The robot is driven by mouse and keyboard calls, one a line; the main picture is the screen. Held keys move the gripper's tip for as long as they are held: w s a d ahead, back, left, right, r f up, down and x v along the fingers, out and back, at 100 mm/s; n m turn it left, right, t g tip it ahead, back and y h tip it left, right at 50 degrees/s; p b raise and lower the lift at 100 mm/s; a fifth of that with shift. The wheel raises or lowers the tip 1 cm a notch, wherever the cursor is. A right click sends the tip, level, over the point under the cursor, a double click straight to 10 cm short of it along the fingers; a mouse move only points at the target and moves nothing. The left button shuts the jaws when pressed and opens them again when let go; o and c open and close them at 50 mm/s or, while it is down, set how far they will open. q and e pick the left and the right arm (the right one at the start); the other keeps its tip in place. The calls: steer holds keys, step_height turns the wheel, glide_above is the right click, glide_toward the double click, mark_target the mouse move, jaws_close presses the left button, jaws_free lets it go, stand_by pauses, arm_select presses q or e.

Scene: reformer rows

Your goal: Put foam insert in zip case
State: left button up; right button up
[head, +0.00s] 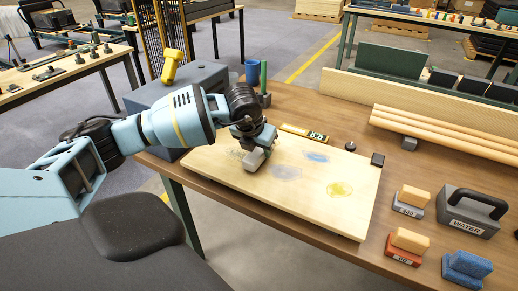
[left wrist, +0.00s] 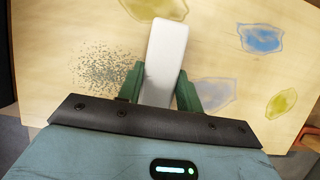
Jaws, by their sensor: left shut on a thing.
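My left gripper (head: 257,152) is over the left part of a pale wooden board (head: 315,205) on the bench. It is shut on a small whitish block (head: 253,160), which also shows between its green fingers in the left wrist view (left wrist: 166,55). I cannot tell whether the block touches the board. The board bears a grey speckled patch (left wrist: 108,66), blue and violet smudges and yellow marks. I see nothing I can name as a foam insert or a zip case. My right gripper is not in view.
Sanding blocks (head: 410,200) and a grey block marked WATER (head: 468,215) stand right of the board. A dark grey box (head: 165,97), a blue cup (head: 252,71) and a green stick (head: 263,76) stand behind left. Wooden rods (head: 445,133) lie at the back right.

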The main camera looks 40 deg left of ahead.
arm_select(q)
steer(key=shift+f, duration=0.3)
steer(key=shift+f, duration=0.2)
steer(key=o, duration=1)
steer(key=shift+c, duration=0.2)
steer(key=shift+r, duration=0.15)
steer(key=shift+r, duration=0.3)
steer(key=v, duration=1.1)
steer(key=shift+s+r, duration=0.2)
steer(key=shift+s, duration=0.05)
